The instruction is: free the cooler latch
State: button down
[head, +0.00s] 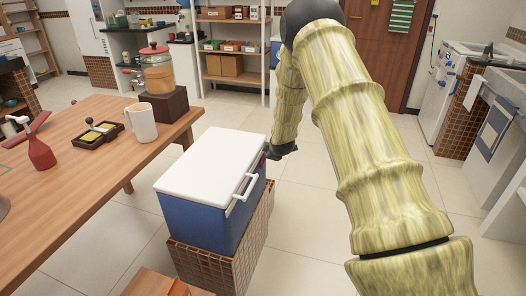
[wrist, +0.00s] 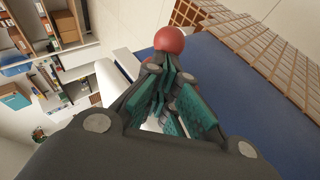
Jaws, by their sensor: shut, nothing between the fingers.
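The cooler (head: 205,215) has a blue body and a closed white lid (head: 212,165). A white handle (head: 242,190) is on its right side. My gripper (head: 268,153) is at the far right corner of the cooler, partly hidden behind it in the head view. In the wrist view my gripper (wrist: 172,88) is shut and empty close to the blue cooler wall (wrist: 240,85). A red ball knob (wrist: 172,40), which looks like part of the latch, is just beyond the fingertips. I cannot tell whether they touch it. The rest of the latch is hidden by the fingers.
The cooler stands on a brown tiled block (head: 205,262). A wooden table (head: 75,185) is to the left, with a white mug (head: 140,123) and a drink dispenser (head: 156,72). Shelves (head: 232,50) stand behind. Tiled floor is open right of the cooler.

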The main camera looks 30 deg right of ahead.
jog(key=shift+w+d+f+p, duration=0.15)
jog(key=shift+w+d+p, duration=0.05)
jog(key=shift+p, duration=0.2)
dwell(0.6)
jog(key=p+v, duration=0.5)
jog(key=v, duration=0.5)
jog(key=shift+p, duration=0.35)
jog(key=shift+w+d, duration=0.1)
jog(key=shift+d, duration=0.05)
